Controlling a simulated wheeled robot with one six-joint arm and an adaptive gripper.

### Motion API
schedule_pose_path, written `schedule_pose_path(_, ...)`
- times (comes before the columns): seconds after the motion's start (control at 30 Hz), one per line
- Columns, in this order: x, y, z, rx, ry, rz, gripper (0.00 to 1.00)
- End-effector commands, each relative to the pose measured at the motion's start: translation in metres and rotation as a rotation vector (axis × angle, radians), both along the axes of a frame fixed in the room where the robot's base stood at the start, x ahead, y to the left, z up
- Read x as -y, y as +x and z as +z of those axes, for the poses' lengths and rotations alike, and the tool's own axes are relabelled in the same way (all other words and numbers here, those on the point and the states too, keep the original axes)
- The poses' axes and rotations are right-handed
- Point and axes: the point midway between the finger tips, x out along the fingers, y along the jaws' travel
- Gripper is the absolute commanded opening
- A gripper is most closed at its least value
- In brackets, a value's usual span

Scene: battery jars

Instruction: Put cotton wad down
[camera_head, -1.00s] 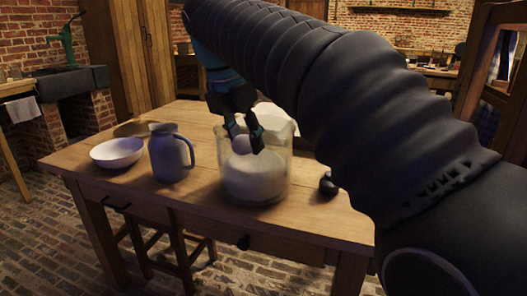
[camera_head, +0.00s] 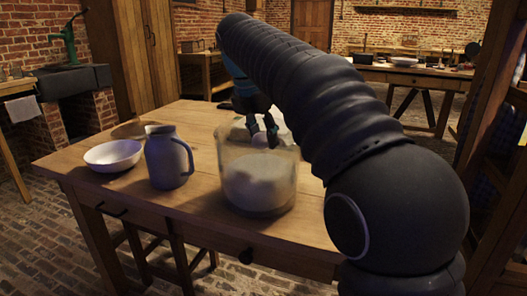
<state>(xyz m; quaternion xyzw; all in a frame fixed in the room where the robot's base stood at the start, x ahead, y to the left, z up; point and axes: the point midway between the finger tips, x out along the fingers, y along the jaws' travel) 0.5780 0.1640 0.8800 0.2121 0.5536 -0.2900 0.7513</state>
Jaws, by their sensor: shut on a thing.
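The glass jar (camera_head: 228,165) stands on the wooden table (camera_head: 110,190), with a white mass (camera_head: 258,188) filling its lower part. My gripper (camera_head: 262,136) comes down from behind and shows at the height of the jar's rim. It is shut on the pale cotton wad (camera_head: 260,139), of which only a small part shows between the fingers. I cannot tell whether the wad is over the jar's mouth or just behind it.
A grey jug (camera_head: 168,158) and a white bowl (camera_head: 113,155) stand left of the jar. A white item (camera_head: 283,122) lies behind the jar, partly hidden. My arm covers the table's right side. The table's front left is clear.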

Motion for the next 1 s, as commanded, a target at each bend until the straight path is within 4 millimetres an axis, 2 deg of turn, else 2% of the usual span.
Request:
schedule_pose_path(0.33, 0.0, 0.001, -0.038, 0.0, 0.0, 0.0, 0.15)
schedule_pose_path(0.8, 0.0, 0.001, -0.044, 0.001, 0.001, 0.0, 0.15)
schedule_pose_path(0.83, 0.0, 0.001, -0.044, 0.001, 0.001, 0.0, 0.48)
schedule_pose_path(0.9, 0.0, 0.001, -0.044, 0.001, 0.001, 0.0, 0.65)
schedule_pose_path(1.0, 0.0, 0.002, -0.044, 0.001, 0.001, 0.0, 0.68)
